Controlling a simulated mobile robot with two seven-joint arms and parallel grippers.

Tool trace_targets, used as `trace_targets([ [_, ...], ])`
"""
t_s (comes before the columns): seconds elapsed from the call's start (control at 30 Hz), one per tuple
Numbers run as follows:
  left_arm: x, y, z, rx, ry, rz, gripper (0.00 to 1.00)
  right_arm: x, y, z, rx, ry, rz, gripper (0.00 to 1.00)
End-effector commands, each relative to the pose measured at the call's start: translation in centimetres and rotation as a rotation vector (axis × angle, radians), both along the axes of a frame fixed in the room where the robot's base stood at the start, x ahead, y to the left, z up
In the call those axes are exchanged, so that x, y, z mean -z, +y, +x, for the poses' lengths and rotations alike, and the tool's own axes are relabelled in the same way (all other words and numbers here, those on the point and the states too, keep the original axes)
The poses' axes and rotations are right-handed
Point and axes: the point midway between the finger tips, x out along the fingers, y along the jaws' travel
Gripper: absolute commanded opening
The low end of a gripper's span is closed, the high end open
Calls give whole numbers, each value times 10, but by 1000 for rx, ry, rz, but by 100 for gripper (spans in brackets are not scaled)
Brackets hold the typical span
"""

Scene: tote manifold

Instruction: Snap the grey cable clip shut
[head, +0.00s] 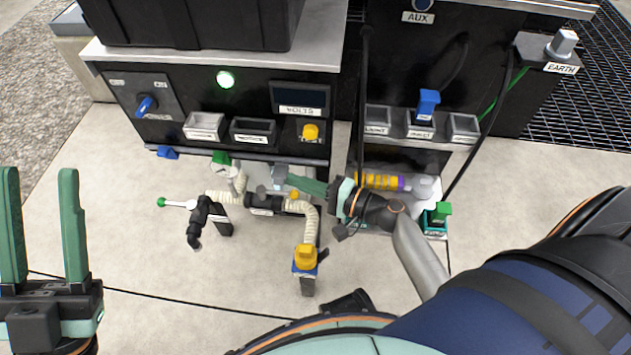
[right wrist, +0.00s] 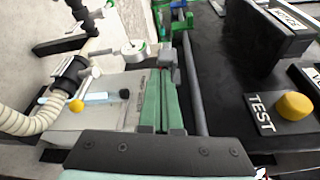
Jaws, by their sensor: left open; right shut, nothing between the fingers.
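A small grey block, which looks like the grey cable clip (head: 280,173), sits at the front of the bench below the black panel. In the right wrist view the grey block (right wrist: 167,54) is right at my fingertips, beside a grey bar. I cannot tell whether its lid is open or shut. My right gripper (head: 292,180) is shut with nothing between its green fingers; its tips (right wrist: 165,72) are at or very near the clip, contact unclear. My left gripper (head: 38,175) is open and empty at the far left, well away.
A ribbed cream hose (head: 312,220) and a black fitting lie around the clip. A green-knobbed valve handle (head: 178,203) stands to the left, a yellow-capped fitting (head: 305,258) in front. The black panel (head: 250,95) with a yellow TEST button (head: 310,132) rises behind. Floor at left is clear.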

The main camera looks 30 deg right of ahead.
Motion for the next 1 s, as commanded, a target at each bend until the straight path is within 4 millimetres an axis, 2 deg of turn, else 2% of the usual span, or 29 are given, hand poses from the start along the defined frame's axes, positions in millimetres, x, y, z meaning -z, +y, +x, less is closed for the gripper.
trace_targets([
  [0.23, 3, -1, 0, 1, 0, 3, 45, 1, 9, 12, 0, 0, -1, 0],
  [0.57, 2, -1, 0, 1, 0, 3, 45, 1, 9, 12, 0, 1, 0, 0],
  [1.0, -13, -1, -1, -2, -9, 5, 45, -2, 10, 11, 0, 61, 40, 0],
])
